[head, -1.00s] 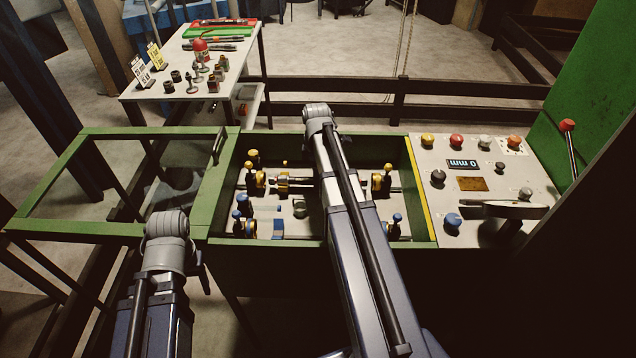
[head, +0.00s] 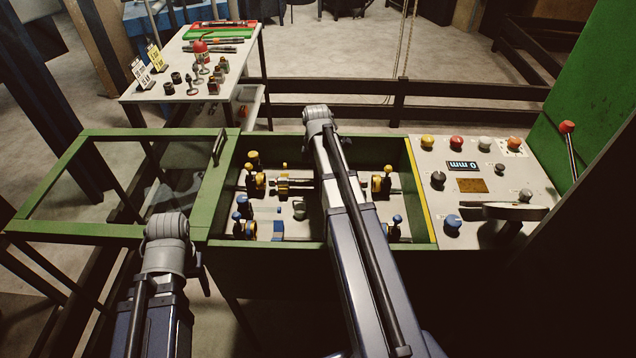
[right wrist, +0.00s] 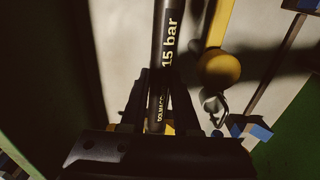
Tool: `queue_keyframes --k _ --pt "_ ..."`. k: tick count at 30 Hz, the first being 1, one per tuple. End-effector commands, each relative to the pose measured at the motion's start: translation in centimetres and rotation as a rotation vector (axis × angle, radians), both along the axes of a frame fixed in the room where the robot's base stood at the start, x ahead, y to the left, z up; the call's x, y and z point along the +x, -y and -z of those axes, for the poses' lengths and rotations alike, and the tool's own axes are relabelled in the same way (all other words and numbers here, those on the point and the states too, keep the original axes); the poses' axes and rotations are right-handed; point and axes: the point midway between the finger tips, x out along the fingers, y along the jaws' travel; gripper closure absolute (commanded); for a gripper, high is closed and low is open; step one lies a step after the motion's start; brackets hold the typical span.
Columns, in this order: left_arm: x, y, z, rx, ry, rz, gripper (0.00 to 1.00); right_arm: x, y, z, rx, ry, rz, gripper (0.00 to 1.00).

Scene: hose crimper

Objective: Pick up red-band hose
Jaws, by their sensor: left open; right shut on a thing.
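In the right wrist view my right gripper (right wrist: 161,84) is shut on a dark hose (right wrist: 168,35). The hose runs up between the fingers and carries a black label reading "15 bar". No red band shows on its visible part. In the head view my right arm covers its own gripper and the middle of the green-framed machine bed (head: 248,229). My left arm is at the lower left of the head view; its gripper fingers cannot be made out.
Yellow clamps (head: 252,160) and blue clamps (head: 245,205) stand in the bed. A control panel (head: 480,218) with knobs is at the right, its display reading 0 mm. A side table (head: 190,62) at the back left holds fittings and dark hoses (head: 210,46).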

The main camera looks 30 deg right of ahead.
Motion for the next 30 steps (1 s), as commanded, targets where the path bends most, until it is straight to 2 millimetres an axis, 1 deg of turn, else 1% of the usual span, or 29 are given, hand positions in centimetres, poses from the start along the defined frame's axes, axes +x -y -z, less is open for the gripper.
queue_keyframes --k 23,26,30 --pt "0.0 0.0 -0.03 0.0 0.0 0.0 0.4 0.0 0.0 -0.03 0.0 0.0 0.0 1.0" --pt "0.0 0.0 -0.22 0.0 0.0 0.0 0.4 0.0 0.0 -0.22 0.0 0.0 0.0 1.0" --pt "0.0 0.0 -0.98 0.0 0.0 0.0 0.4 0.0 0.0 -0.98 0.0 0.0 0.0 1.0"
